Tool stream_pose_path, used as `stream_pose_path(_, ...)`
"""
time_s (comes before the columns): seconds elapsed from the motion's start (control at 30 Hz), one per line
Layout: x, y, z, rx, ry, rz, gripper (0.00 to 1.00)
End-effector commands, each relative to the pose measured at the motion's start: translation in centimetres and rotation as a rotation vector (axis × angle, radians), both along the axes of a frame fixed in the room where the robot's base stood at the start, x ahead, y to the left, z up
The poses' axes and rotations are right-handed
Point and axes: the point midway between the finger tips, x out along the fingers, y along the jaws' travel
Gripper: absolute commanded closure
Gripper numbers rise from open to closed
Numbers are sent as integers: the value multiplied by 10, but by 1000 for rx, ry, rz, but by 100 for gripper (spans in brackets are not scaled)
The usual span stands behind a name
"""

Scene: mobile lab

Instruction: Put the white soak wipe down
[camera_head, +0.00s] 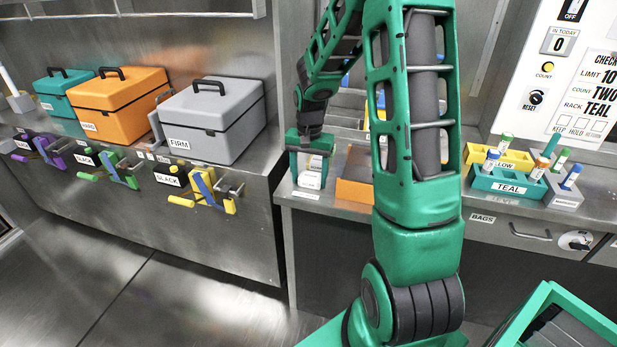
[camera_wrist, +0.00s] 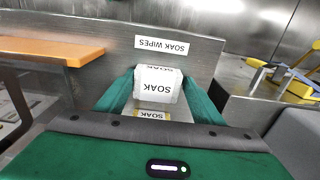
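The white soak wipe (camera_wrist: 158,86) is a small white packet marked SOAK. In the wrist view it sits between the two teal fingers of my gripper (camera_wrist: 159,92), which touch its left and right sides. In the head view my gripper (camera_head: 310,160) points down at the counter's front edge, left of the orange holder, with the white wipe (camera_head: 311,180) low between its fingers. Another SOAK face with a yellow edge (camera_wrist: 150,114) shows just below the wipe in the wrist view. I cannot tell whether the wipe touches the surface under it.
A SOAK WIPES label (camera_wrist: 165,45) is on the metal edge beyond the wipe. An orange holder (camera_head: 355,180) stands right of my gripper. A grey FIRM case (camera_head: 212,120) is to the left. A TEAL tube rack (camera_head: 508,186) stands on the right counter.

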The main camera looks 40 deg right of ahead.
Motion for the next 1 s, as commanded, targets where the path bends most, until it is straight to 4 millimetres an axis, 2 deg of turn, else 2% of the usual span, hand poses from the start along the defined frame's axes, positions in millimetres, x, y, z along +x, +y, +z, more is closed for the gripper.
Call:
stream_pose_path(0.03,-10,-3,-12,3,27,-9,27)
stream_pose_path(0.67,-7,-7,-13,1,35,-18,27)
stream_pose_path(0.83,-7,-7,7,-1,29,-19,27)
stream_pose_path(1.0,-11,-4,50,0,12,-12,27)
